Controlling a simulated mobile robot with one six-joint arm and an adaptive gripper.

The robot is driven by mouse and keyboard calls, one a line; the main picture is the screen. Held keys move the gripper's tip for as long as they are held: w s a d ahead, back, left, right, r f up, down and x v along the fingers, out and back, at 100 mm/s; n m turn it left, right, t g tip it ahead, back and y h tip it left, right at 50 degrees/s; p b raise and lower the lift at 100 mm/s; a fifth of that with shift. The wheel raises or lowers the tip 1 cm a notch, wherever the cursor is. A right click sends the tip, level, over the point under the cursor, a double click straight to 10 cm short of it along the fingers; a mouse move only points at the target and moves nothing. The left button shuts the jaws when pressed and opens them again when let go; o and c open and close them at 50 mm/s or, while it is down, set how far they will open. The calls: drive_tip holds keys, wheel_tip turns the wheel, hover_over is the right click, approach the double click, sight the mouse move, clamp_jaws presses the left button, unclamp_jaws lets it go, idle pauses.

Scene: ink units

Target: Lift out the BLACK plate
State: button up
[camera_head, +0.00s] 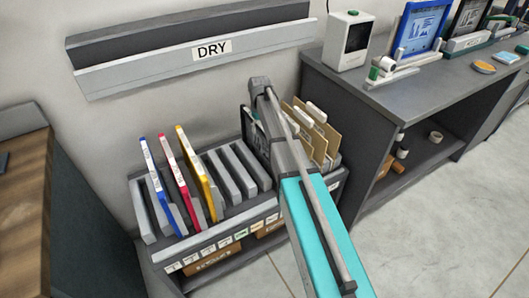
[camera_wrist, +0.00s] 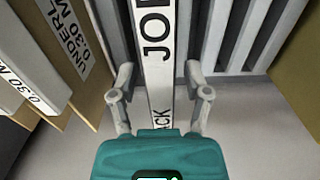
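The black plate (camera_wrist: 161,55) stands on edge in the wrist view, its white label strip facing me with "JO…" and "…ACK" readable. My gripper (camera_wrist: 163,100) is open, with one finger on each side of this strip and a visible gap on both sides. The teal gripper body covers the near end of the label. In the head view a dark plate edge (camera_head: 248,131) shows just left of my arm in the rack (camera_head: 222,229). My arm hides the gripper and most of that slot there.
Blue (camera_head: 161,186), red (camera_head: 184,184) and yellow (camera_head: 201,174) plates stand at the rack's left, with empty grey slots right of them. Tan folders (camera_head: 312,133) stand close on the arm's right. A "DRY" wall ledge (camera_head: 150,68) is above; a dark counter (camera_head: 425,88) stands right.

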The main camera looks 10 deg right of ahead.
clamp_jaws()
drive_tip(key=shift+r, duration=0.15)
wheel_tip(320, 180, up, 11)
drive_tip(key=p, duration=1.1)
